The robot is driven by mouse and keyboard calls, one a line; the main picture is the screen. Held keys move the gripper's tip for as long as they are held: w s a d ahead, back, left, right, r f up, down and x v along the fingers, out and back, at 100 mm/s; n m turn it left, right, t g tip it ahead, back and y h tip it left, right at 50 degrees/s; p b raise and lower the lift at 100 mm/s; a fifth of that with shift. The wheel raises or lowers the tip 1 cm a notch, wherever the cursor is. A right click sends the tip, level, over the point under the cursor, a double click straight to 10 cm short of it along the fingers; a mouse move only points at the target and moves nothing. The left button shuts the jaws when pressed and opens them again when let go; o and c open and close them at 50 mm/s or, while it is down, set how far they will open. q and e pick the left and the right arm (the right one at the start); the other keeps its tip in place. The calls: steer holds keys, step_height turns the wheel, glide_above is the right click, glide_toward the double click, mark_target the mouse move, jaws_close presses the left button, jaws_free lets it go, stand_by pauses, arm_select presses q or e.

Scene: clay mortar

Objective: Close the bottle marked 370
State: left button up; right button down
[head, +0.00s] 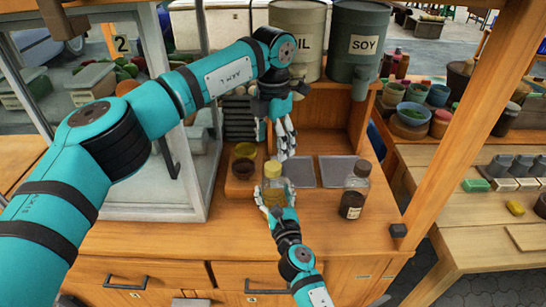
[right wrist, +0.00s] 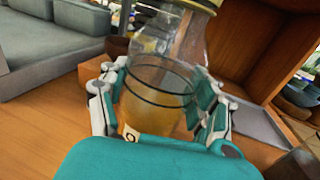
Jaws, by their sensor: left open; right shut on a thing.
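A clear bottle (right wrist: 158,80) with amber liquid stands on the wooden counter. A yellow cap (head: 275,168) shows at its top; how tightly it sits I cannot tell. A label at its bottom shows only in part in the right wrist view, and I cannot read 370 on it. My right gripper (head: 275,196) is shut around the bottle's body, with fingers on both sides. My left gripper (head: 284,143) is open and empty, above and slightly behind the cap, apart from it.
A second bottle (head: 352,198) with dark contents stands to the right. Two grey mats (head: 337,171) lie behind. Small bowls (head: 243,167) stand to the left, near a glass-sided cabinet. Two large canisters, one marked SOY (head: 357,40), stand on the shelf above. The front counter is clear.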

arm_select(q)
steer(key=shift+r, duration=2.4)
arm_select(e)
steer(key=shift+c, duration=0.7)
jaws_free()
steer(key=shift+s, duration=0.1)
steer(key=v, duration=1.2)
